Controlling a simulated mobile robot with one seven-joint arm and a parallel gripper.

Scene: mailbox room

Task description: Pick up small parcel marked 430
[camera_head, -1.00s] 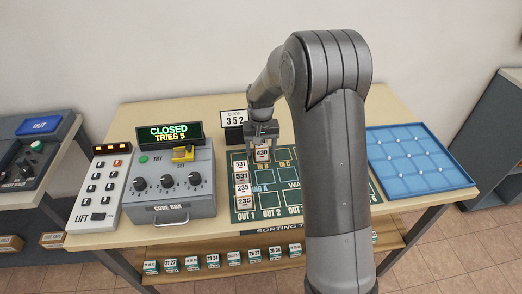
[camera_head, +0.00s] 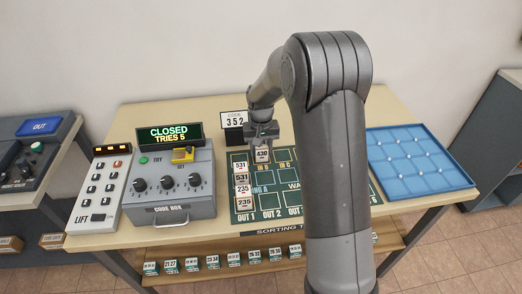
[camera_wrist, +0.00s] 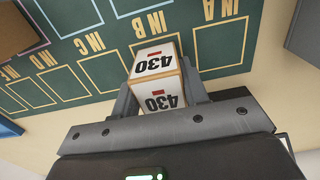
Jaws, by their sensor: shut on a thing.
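The small parcel marked 430 (camera_head: 262,155) is a little box with white labels, at the IN B area of the green sorting mat (camera_head: 243,217). My gripper (camera_head: 262,138) is shut on it from above. In the wrist view the parcel (camera_wrist: 157,82) sits between the two fingers (camera_wrist: 160,98), with 430 showing on two faces. Its underside is hidden, so I cannot tell whether it touches the mat. Other small parcels, marked 531 (camera_head: 241,167) and 235 (camera_head: 243,191), stand in a column at the mat's left side.
The code box (camera_head: 172,186) with a CLOSED display (camera_head: 169,133) and the LIFT panel (camera_head: 101,190) stand left. A code sign reading 352 (camera_head: 234,118) is behind the mat. A blue tray (camera_head: 420,160) lies right. My arm hides the mat's right part.

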